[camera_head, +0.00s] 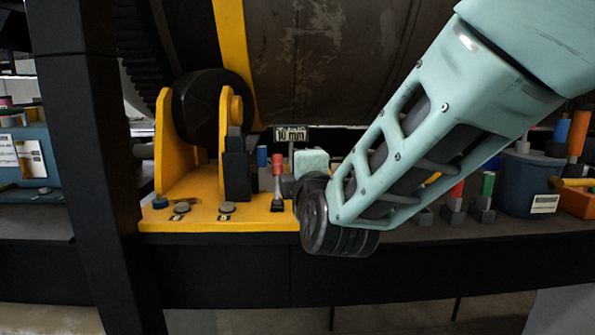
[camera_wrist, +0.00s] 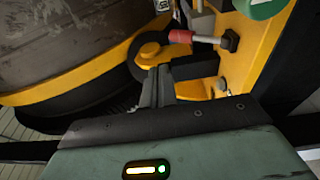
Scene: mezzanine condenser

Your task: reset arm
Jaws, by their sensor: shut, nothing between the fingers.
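My gripper (camera_wrist: 159,72) shows in the wrist view with its two dark fingers together and nothing between them. The fingers point toward the yellow bracket (camera_wrist: 149,52) and the black roller beside it. I cannot tell the exact gap to the bracket. In the head view my pale green arm comes down from the upper right and hides the gripper's fingers. My arm's dark elbow end hangs in front of the bench's front edge.
A yellow base plate (camera_head: 235,218) carries the roller (camera_head: 200,108), a red-tipped lever (camera_head: 277,175) and buttons. A large drum (camera_head: 320,55) lies behind. A black post (camera_head: 88,180) stands left. A blue bucket (camera_head: 530,185) and colored handles crowd the right of the bench.

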